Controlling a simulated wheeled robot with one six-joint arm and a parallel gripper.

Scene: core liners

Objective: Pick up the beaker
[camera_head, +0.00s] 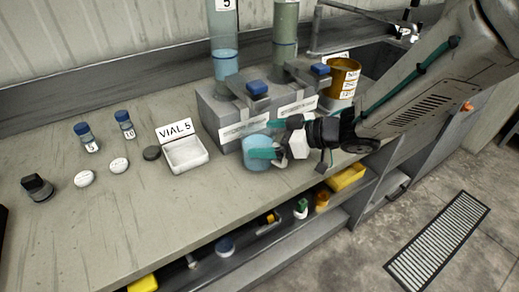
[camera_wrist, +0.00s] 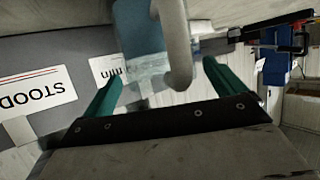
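The beaker (camera_head: 257,158) is a translucent blue cup on the counter, close to its front edge and in front of the grey block. In the wrist view the beaker (camera_wrist: 145,42) shows at top centre, with a pale curved handle toward my gripper. My gripper (camera_head: 275,140) is at the beaker from the right, with teal fingers. In the wrist view the fingers of my gripper (camera_wrist: 163,70) are spread wide, one on each side of the beaker and handle. I see no clear grip on it. In the head view the gripper hides part of the beaker.
The grey block (camera_head: 228,112) holds two tall cylinders just behind the beaker. A white tray (camera_head: 186,154) with a VIAL 5 card is left of it. An amber container (camera_head: 344,77) stands behind my arm. A lower shelf is below the edge.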

